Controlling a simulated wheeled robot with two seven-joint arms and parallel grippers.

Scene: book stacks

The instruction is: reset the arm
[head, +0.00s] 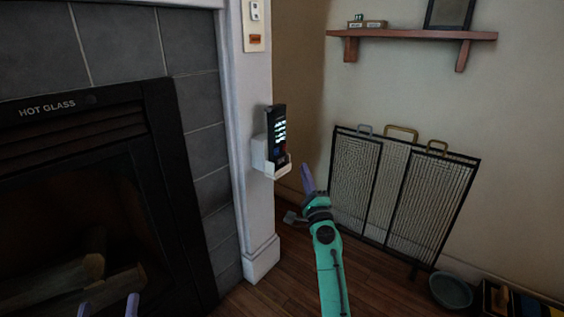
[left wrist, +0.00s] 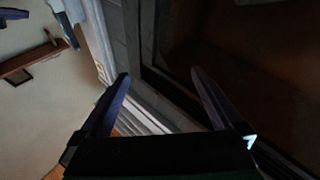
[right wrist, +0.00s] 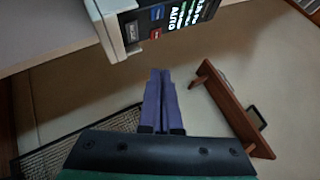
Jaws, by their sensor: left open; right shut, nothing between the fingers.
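My right arm reaches up in the middle of the head view, and its gripper (head: 306,178) is shut and empty. Its purple fingers show pressed together in the right wrist view (right wrist: 160,85). The fingertips are just below and to the right of a black remote (head: 278,130) standing in a white wall holder (head: 260,155). The remote, with colored buttons, also shows at the top of the right wrist view (right wrist: 178,22), apart from the fingers. My left gripper (head: 107,306) is open and empty, low in front of the fireplace. Its spread fingers show in the left wrist view (left wrist: 160,76).
A black fireplace (head: 160,150) with logs fills the left. A mesh fire screen (head: 395,190) leans against the wall at right, under a wooden shelf (head: 410,36). A bowl (head: 450,290) sits on the floor at lower right. Wooden floor (head: 290,290) is clear between.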

